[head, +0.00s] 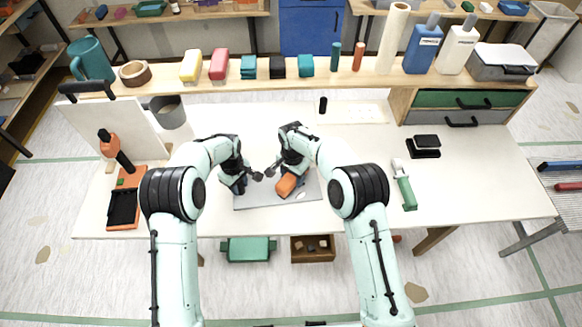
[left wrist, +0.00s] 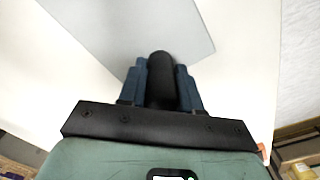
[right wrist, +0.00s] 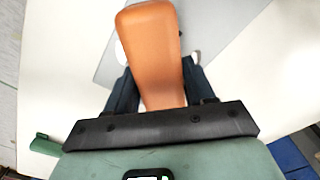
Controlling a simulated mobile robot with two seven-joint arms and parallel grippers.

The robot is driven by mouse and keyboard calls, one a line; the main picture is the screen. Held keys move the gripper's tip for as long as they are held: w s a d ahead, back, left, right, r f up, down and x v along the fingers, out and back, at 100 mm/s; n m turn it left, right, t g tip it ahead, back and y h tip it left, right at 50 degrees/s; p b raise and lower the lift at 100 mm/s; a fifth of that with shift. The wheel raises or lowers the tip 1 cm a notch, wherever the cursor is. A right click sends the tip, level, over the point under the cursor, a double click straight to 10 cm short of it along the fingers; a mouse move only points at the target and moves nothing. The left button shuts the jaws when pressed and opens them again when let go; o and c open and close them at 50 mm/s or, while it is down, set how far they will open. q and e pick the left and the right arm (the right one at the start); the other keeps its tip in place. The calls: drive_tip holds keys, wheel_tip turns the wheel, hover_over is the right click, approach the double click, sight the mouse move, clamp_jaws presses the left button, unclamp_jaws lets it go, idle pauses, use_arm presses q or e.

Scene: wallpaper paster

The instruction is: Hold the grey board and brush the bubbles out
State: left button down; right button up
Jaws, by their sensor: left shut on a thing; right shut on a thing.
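The grey board (head: 262,202) lies flat on the white table near its front middle. It also shows in the left wrist view (left wrist: 125,22) and the right wrist view (right wrist: 103,68). My left gripper (head: 238,187) is at the board's left part, shut on a black rounded grip (left wrist: 162,80); whether that grip is fixed to the board I cannot tell. My right gripper (head: 282,180) is over the board's right part, shut on an orange brush (right wrist: 150,45). The brush's working edge is hidden. A pale spot (head: 300,194) shows on the board beside the brush; I cannot tell if it is a bubble.
A green-handled tool (head: 404,187) and a black block (head: 425,143) lie to the right. An orange and black tray (head: 125,205) and an upright white panel (head: 112,125) stand left. A small black cylinder (head: 323,104) stands behind. A shelf (head: 290,80) with bottles and rolls runs along the back.

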drive_tip(key=s, duration=0.5)
drive_tip(key=shift+s+d, duration=0.25)
drive_tip(key=shift+s, duration=0.15)
drive_tip(key=shift+s+r, duration=0.25)
drive_tip(key=shift+r, duration=0.05)
wheel_tip(320, 180, up, 8)
drive_tip(key=shift+f, duration=0.25)
drive_tip(key=o, duration=0.5)
drive_tip(key=c, duration=0.4)
